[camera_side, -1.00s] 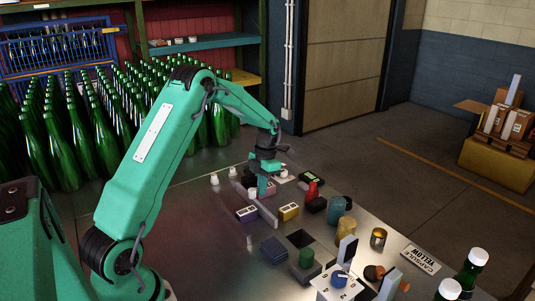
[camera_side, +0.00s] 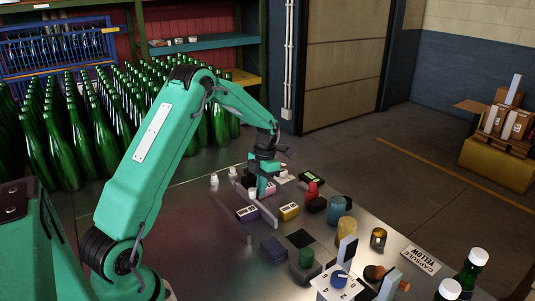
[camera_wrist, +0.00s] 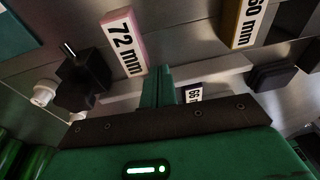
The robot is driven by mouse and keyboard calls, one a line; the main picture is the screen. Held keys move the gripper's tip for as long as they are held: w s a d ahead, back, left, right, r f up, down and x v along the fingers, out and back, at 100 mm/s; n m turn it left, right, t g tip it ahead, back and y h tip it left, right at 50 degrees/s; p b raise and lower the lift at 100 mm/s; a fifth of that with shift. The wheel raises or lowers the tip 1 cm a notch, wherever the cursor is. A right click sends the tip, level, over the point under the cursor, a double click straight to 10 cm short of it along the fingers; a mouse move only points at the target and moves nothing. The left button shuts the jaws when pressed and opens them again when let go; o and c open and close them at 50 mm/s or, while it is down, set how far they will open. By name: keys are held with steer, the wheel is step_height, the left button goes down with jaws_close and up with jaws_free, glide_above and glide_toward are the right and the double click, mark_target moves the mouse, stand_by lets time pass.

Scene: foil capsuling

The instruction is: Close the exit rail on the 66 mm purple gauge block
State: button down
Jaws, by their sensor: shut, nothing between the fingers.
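My gripper (camera_side: 262,191) is shut and empty, low over the metal table. In the wrist view its green fingers (camera_wrist: 158,86) are together. The purple 66 mm gauge block (camera_side: 247,213) lies just in front of it in the side view. In the wrist view only the block's label end (camera_wrist: 193,93) shows beyond the gripper body, which hides the rest. A pale metal rail (camera_side: 269,217) runs along the table beside the purple block, partly hidden by my gripper. I cannot tell whether the rail touches the block.
A yellow 60 mm block (camera_wrist: 247,22) and a pink 72 mm block (camera_wrist: 123,44) lie nearby. A black clamp-like part (camera_wrist: 84,80) stands at the left of the wrist view. The front left table is clear.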

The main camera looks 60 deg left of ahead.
steer(key=shift+s, duration=1.45)
stand_by(1.1)
steer(key=shift+w, duration=0.7)
stand_by(0.5)
steer(key=shift+r, duration=0.1)
step_height(320, 180, up, 7)
stand_by(1.1)
